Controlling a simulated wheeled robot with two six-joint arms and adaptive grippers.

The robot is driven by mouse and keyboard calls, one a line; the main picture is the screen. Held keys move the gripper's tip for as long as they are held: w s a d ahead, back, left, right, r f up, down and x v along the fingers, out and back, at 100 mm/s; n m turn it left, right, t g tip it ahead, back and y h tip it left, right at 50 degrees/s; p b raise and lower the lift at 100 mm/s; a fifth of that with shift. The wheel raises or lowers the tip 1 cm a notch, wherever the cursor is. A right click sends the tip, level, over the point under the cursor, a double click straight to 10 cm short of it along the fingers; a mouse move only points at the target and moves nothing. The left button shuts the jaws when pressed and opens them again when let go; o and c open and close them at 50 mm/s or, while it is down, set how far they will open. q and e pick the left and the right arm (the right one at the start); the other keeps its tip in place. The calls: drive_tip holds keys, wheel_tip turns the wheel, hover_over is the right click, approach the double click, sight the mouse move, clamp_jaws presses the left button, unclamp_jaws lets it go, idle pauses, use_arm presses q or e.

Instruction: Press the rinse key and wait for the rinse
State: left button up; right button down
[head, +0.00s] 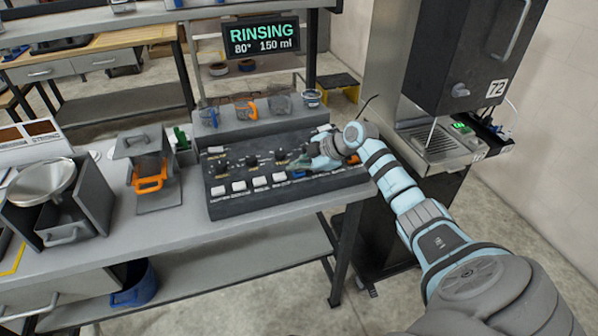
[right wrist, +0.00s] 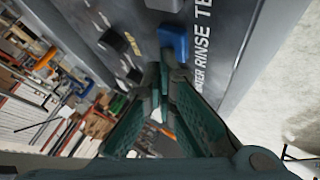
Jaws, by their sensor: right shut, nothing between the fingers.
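The dark control panel (head: 240,205) lies on the bench with a row of white keys, several knobs and a blue key (head: 299,174) near its right part. The blue key also shows in the right wrist view (right wrist: 174,42), close to printed words that include "RINSE". My right gripper (head: 306,166) is shut and empty over the panel, its tips at the near end of the blue key; I cannot tell whether they touch it. In the right wrist view, its green fingers meet (right wrist: 166,74). The display (head: 263,38) reads "RINSING 80° 150 ml". My left gripper is out of view.
Several small cups (head: 247,109) stand on the ledge behind the panel. A grey stand with an orange handle (head: 150,184) and a round-pan scale (head: 42,184) are to the left. A tall dispenser (head: 455,55) with a drip tray (head: 440,143) stands at right.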

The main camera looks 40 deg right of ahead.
sight(298, 174)
drive_tip(key=shift+f, duration=0.1)
idle(0.4)
drive_tip(key=shift+r+p, duration=0.65)
drive_tip(key=shift+r, duration=0.3)
wheel_tip(298, 174, up, 5)
drive_tip(key=p, duration=0.4)
